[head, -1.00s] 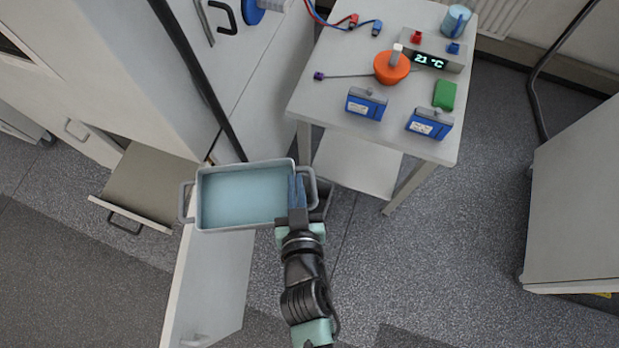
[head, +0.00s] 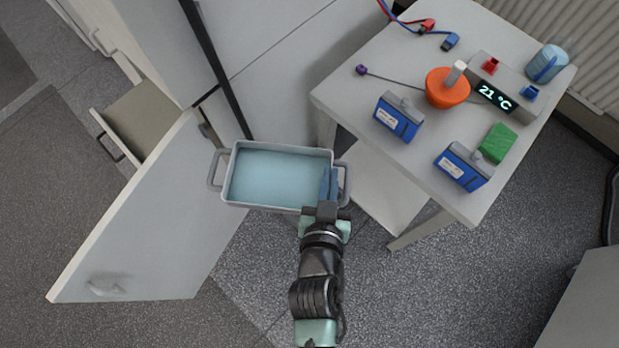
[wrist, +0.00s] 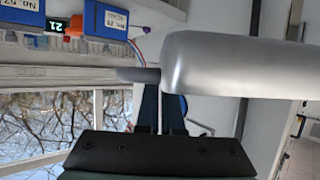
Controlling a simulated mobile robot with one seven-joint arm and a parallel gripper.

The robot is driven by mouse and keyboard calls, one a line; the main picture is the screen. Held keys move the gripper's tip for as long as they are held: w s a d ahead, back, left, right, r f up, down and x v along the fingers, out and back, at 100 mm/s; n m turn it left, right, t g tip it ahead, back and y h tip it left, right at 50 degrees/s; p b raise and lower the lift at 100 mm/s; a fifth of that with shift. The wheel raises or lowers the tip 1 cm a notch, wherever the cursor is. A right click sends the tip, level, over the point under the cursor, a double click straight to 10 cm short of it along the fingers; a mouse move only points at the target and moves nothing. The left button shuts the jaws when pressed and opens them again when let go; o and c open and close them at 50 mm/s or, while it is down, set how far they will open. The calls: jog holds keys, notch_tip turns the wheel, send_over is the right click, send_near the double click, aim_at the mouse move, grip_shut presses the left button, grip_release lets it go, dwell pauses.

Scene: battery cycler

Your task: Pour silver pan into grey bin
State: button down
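The silver pan (head: 275,147) is a rectangular pan with a handle at each short end and a pale blue content inside. It is held up above the floor, roughly level. My gripper (head: 328,186) is shut on the pan's right end, by the rim and handle. In the wrist view, the pan's grey side (wrist: 235,68) fills the upper right, close to the blue fingers (wrist: 160,108). I see no grey bin in either view.
A grey table (head: 345,98) at the right carries blue batteries (head: 398,117), an orange object (head: 447,88), a temperature display (head: 496,95) and a green block (head: 497,143). An open cabinet door (head: 140,225) stands at the left, with an open drawer (head: 140,125) behind it.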

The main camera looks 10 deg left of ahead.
notch_tip(320, 180, down, 24)
jog(key=w+b, duration=0.1)
jog(key=b, duration=2.8)
jog(key=w+d+f+m+g+h+b, duration=0.1)
jog(key=w+d+f+m+h+b, duration=0.1)
jog(key=d+f+b, duration=0.5)
jog(key=w+d+f+m+h+b, duration=0.2)
jog(key=d+f+b, duration=0.6)
jog(key=f, duration=1)
jog(key=w+d+f+m+g+h+b, duration=0.1)
jog(key=w+d+f+m+h+b, duration=0.1)
jog(key=d+f+b, duration=0.5)
notch_tip(320, 180, down, 6)
jog(key=m+h+b, duration=0.1)
jog(key=b, duration=0.3)
jog(key=shift+d+g+h+b, duration=0.3)
jog(key=shift+d+b, duration=0.05)
jog(key=shift+r, duration=0.15)
jog(key=a+r+n+t+h+b, duration=0.1)
jog(key=a+r+n+h, duration=0.1)
jog(key=a+r, duration=0.3)
notch_tip(320, 180, up, 2)
jog(key=shift+w+r, duration=0.2)
jog(key=shift+r, duration=0.05)
